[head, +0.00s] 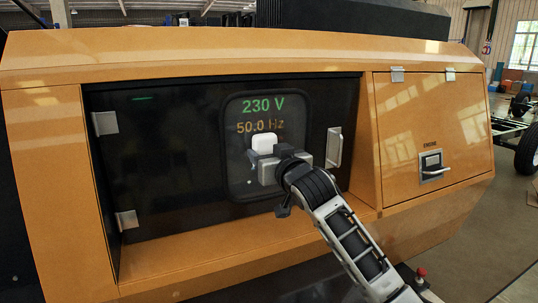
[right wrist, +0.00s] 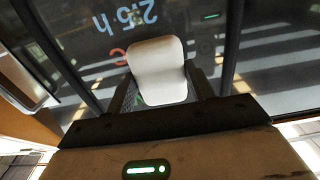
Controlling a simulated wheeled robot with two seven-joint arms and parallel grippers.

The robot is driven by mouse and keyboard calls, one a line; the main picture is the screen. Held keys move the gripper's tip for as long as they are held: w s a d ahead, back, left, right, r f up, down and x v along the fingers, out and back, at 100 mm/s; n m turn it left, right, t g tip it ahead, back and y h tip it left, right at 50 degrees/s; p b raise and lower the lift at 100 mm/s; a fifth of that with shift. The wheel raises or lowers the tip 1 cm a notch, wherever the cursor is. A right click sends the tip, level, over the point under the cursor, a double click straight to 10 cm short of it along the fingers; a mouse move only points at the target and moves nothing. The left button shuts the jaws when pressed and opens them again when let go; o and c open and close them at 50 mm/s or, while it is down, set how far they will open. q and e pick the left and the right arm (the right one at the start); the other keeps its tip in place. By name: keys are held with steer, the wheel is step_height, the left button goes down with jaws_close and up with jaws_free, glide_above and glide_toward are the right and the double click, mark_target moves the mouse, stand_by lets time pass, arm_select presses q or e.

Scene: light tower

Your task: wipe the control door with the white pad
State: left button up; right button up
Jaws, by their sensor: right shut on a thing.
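The control door (head: 170,160) is a dark glossy panel set in the orange housing, closed, with hinges at its left and a handle (head: 334,148) at its right. Its window shows "230 V" and "50.0 Hz". The white pad (head: 264,143) is in front of the window, just below the readout. My right gripper (head: 272,165) is shut on the pad. In the right wrist view the pad (right wrist: 158,70) sits between the fingers, with the dark door behind it. I cannot tell whether the pad touches the door. My left gripper is not in view.
An orange engine door (head: 432,135) with a latch (head: 432,166) is to the right of the control door. An orange ledge (head: 240,245) runs below the control door. A wheeled trailer (head: 520,140) stands far right on open floor.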

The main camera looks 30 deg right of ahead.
steer(key=shift+w, duration=0.5)
